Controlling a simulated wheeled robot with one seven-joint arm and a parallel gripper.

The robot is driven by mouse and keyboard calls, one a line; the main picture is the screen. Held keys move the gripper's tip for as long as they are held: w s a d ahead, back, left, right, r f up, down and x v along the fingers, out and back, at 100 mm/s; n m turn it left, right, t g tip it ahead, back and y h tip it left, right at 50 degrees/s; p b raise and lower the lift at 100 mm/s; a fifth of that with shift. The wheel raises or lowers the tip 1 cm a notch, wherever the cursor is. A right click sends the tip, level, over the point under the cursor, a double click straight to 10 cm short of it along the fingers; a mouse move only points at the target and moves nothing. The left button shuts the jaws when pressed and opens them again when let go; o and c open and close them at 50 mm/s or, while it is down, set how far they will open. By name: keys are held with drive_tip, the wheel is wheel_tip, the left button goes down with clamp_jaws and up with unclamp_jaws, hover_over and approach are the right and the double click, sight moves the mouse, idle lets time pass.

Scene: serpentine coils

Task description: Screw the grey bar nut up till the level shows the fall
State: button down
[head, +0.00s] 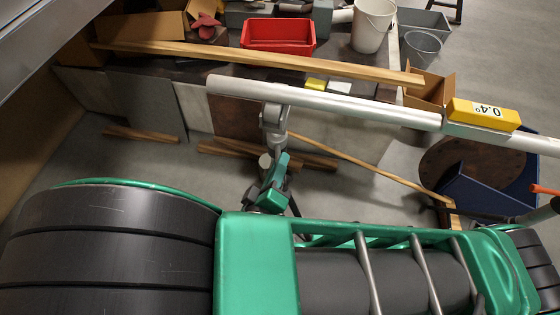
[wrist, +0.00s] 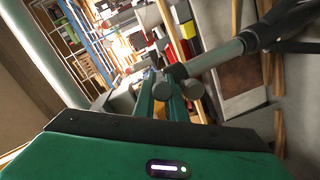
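The yellow level (head: 481,114) sits on a pale grey bar (head: 330,103) in the head view. Its display appears upside down and seems to read 0.4°. The bar's left part rests on a bracket (head: 273,116) above an upright post. The grey bar nut (wrist: 177,73) shows in the wrist view as a hub with rounded grey ends at the post's near end. My gripper (wrist: 162,105) has its green fingers at the nut, with one rounded end between or just above them. In the head view my gripper (head: 274,182) is beside the post. Finger contact is hidden.
A long wooden batten (head: 250,59) lies across the bench behind the bar. A red bin (head: 278,36), a white bucket (head: 371,25) and cardboard boxes stand there. Loose planks (head: 141,135) lie on the floor. A dark blue container (head: 487,200) stands at the right.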

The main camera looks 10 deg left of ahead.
drive_tip(key=shift+a, duration=0.1)
drive_tip(key=shift+s+a+m+h, duration=0.15)
drive_tip(key=shift+a+m+h, duration=0.4)
drive_tip(key=shift+m+h, duration=0.3)
drive_tip(key=shift+g, duration=0.3)
drive_tip(key=c, duration=2.1)
unclamp_jaws()
drive_tip(key=shift+s, duration=0.1)
